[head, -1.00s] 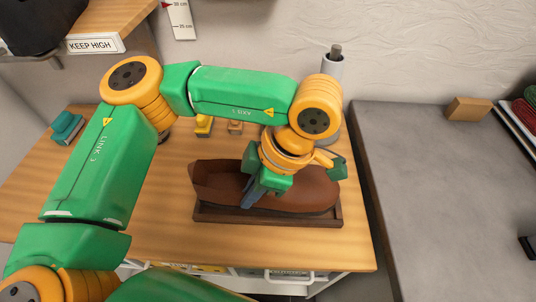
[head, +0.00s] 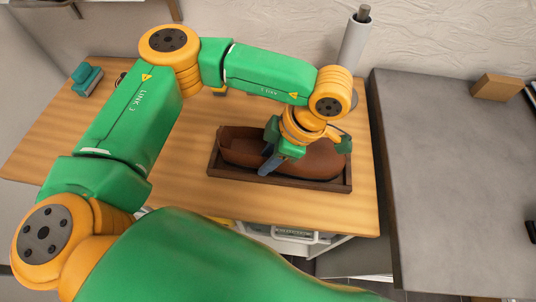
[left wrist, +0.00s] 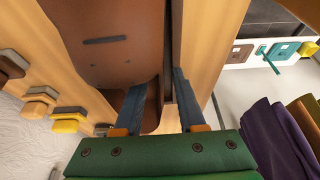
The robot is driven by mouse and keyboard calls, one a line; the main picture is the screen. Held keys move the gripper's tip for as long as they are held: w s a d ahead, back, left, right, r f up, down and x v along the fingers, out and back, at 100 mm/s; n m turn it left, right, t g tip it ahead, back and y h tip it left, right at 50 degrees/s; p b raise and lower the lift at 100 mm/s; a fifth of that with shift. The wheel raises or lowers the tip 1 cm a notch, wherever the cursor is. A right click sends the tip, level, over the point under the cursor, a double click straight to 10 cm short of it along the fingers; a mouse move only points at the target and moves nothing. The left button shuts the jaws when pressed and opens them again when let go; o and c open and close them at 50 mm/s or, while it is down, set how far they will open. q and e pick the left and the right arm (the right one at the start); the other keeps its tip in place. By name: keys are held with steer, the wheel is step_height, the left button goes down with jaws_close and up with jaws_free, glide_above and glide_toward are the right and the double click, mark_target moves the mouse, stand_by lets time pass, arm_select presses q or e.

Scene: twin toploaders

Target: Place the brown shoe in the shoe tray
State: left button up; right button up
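The brown shoe (head: 318,160) lies flat inside the dark wooden shoe tray (head: 228,172) on the wooden table, its open end to the left. My left gripper (head: 272,160) points down at the shoe's middle, with one blue-grey finger showing at its near side. In the left wrist view the two fingers (left wrist: 158,85) stand apart, with an edge of the shoe (left wrist: 125,45) between them and visible gaps, so the gripper looks open. The tray wall (left wrist: 173,40) is close by the right finger there. The gripper hides part of the shoe. My right gripper is out of view.
A grey counter (head: 450,150) stands to the right, with a wooden block (head: 497,87) on it. A grey cylinder (head: 354,42) stands behind the tray. A teal item (head: 86,78) lies at the table's far left.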

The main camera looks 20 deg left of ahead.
arm_select(q)
steer(key=shift+r, duration=0.1)
steer(key=b+v, duration=0.1)
steer(key=v, duration=0.5)
steer(key=shift+w, duration=0.1)
steer(key=v, duration=0.6)
steer(key=shift+p, duration=0.4)
